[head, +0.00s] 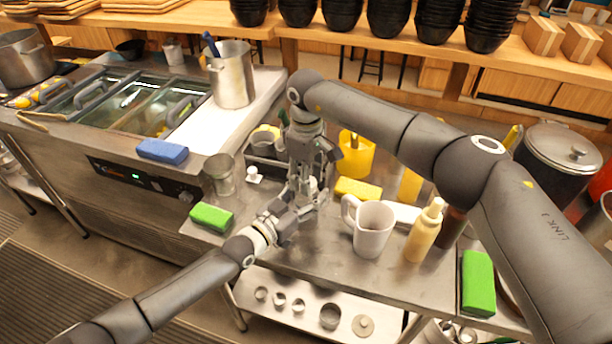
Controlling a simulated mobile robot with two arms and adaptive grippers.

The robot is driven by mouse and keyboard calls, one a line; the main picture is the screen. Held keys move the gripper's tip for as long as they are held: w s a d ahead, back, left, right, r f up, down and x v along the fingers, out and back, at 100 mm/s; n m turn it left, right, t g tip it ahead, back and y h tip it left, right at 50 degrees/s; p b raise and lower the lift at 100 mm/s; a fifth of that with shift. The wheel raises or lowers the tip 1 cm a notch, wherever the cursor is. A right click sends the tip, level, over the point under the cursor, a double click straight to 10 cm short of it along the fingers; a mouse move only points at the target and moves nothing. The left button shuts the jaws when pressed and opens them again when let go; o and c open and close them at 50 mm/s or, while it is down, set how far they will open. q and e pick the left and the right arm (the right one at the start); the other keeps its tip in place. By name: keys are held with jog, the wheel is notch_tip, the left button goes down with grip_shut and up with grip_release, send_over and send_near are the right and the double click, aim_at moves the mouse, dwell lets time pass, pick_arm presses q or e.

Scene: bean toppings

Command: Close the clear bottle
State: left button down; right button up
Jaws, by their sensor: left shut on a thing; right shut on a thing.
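My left gripper (300,205) reaches in from the lower left over the steel table. My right gripper (312,168) comes down from above, right over the left one. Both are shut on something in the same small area. A pale sliver (313,184) shows between them and may be part of the clear bottle; the jaws hide most of it. I cannot make out what the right jaws hold. A small white cap-like piece (253,175) stands on the table left of the grippers.
A steel cup (221,174) and green sponge (211,217) are at left. A yellow container (354,155) is behind. The table's front strip is clear.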

jog(key=o, duration=0.7)
jog(key=shift+r, duration=0.1)
jog(key=shift+r, duration=2.15)
jog(key=shift+c, duration=0.5)
